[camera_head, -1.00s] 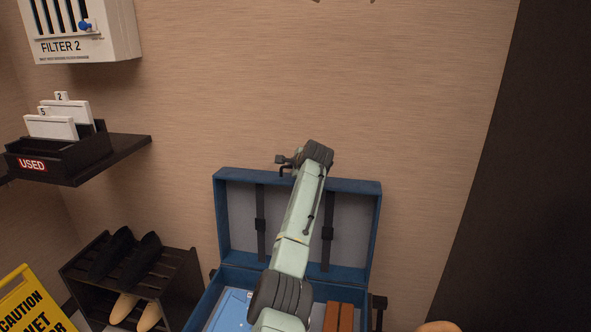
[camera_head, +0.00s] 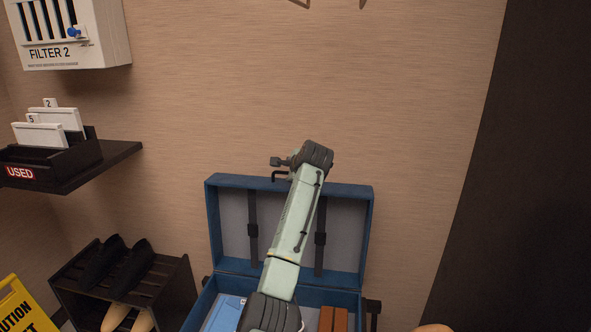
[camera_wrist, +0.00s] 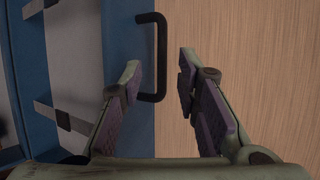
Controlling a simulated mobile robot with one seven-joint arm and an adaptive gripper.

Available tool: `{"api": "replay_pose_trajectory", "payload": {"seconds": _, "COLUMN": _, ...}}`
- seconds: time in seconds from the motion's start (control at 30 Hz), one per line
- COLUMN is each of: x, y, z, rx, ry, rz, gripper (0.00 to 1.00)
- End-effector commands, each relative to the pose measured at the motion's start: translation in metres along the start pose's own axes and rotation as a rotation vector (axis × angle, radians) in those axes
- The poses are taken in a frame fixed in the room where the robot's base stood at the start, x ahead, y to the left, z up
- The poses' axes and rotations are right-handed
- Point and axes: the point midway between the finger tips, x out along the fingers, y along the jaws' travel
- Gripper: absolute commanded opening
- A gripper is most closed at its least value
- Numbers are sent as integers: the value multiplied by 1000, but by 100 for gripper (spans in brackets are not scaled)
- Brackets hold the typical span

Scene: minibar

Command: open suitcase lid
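The blue suitcase stands with its lid (camera_head: 213,225) raised upright in front of the wall, its grey lining and two dark straps facing me. Its lower part is partly hidden by my arm. My gripper (camera_head: 283,164) is at the lid's top edge, partly hidden by my wrist. In the wrist view my gripper (camera_wrist: 158,78) is open, its two fingers apart. The black handle (camera_wrist: 162,50) on the lid's blue edge (camera_wrist: 126,40) shows between and beyond the fingertips. I cannot tell whether a finger touches it.
Brown (camera_head: 333,319) and light blue items (camera_head: 224,316) lie in the suitcase. A shoe rack (camera_head: 175,290) and a yellow caution sign (camera_head: 22,308) stand left. A dark shelf (camera_head: 105,160) and a filter box (camera_head: 105,35) are on the wall above. The wall right of the lid is bare.

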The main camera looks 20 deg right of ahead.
Motion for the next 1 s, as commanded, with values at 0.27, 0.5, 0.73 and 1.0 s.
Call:
{"api": "replay_pose_trajectory", "payload": {"seconds": 0.27, "x": -50, "y": -1, "z": 1, "rx": 0, "ry": -1, "rz": -3, "gripper": 30}}
{"api": "replay_pose_trajectory", "payload": {"seconds": 0.5, "x": -65, "y": 0, "z": 1, "rx": 0, "ry": -1, "rz": -1, "gripper": 30}}
{"api": "replay_pose_trajectory", "payload": {"seconds": 0.73, "x": -65, "y": 0, "z": 1, "rx": 0, "ry": -1, "rz": -1, "gripper": 30}}
{"api": "replay_pose_trajectory", "payload": {"seconds": 1.0, "x": -64, "y": -1, "z": 6, "rx": -14, "ry": -2, "rz": -10, "gripper": 30}}
